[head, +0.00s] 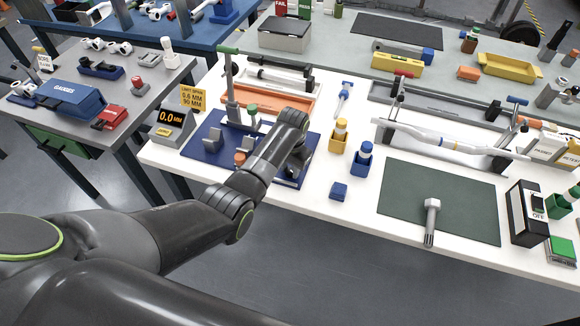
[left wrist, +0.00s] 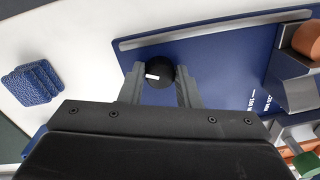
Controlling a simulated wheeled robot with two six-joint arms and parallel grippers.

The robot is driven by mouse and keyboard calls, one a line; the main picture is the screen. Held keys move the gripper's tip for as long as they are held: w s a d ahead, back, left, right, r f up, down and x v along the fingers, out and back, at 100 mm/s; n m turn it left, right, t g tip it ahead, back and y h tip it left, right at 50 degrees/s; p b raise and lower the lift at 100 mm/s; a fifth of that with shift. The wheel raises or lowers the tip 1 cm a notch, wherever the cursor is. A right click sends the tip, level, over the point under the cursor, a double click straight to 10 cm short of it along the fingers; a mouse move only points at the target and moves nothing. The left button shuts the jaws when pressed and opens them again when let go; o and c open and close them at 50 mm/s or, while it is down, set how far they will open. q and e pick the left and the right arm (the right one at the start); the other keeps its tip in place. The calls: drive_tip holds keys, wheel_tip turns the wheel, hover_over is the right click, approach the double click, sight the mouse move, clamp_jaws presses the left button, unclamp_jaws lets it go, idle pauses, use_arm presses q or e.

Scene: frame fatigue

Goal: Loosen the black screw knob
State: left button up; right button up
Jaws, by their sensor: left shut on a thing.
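The black screw knob (left wrist: 159,77) shows in the left wrist view as a dark round cap with a white mark, over the blue base plate (left wrist: 215,60). My left gripper (left wrist: 160,75) has one finger on each side of the knob and is shut on it. In the head view my left arm reaches over the right part of the blue base plate (head: 200,165), and the knob is hidden behind it. My right gripper is in neither view.
A digital readout (head: 170,127) showing 0.0 stands left of the plate. A bent-frame rig (head: 440,142) stands behind the mat.

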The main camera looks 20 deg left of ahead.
use_arm(q)
drive_tip(key=shift+r+n+p, duration=0.15)
drive_tip(key=shift+n+p, duration=0.4)
drive_tip(key=shift+n, duration=0.45)
drive_tip(key=n+p, duration=0.1)
drive_tip(key=n, duration=0.1)
drive_tip(key=shift+n, duration=0.3)
drive_tip(key=n+p, duration=0.1)
drive_tip(key=n, duration=0.2)
drive_tip(key=shift+w+n, duration=0.1)
drive_tip(key=shift+n, duration=0.2)
drive_tip(key=n, duration=0.3)
drive_tip(key=shift+n+g+p, duration=0.3)
drive_tip(key=shift+p, duration=0.05)
drive_tip(key=n, duration=0.5)
drive_tip(key=shift+w, duration=0.1)
drive_tip(key=n+p, duration=0.1)
drive_tip(key=n, duration=0.5)
drive_tip(key=shift+w+h, duration=0.1)
drive_tip(key=shift+h, duration=0.2)
drive_tip(key=shift+n, duration=0.4)
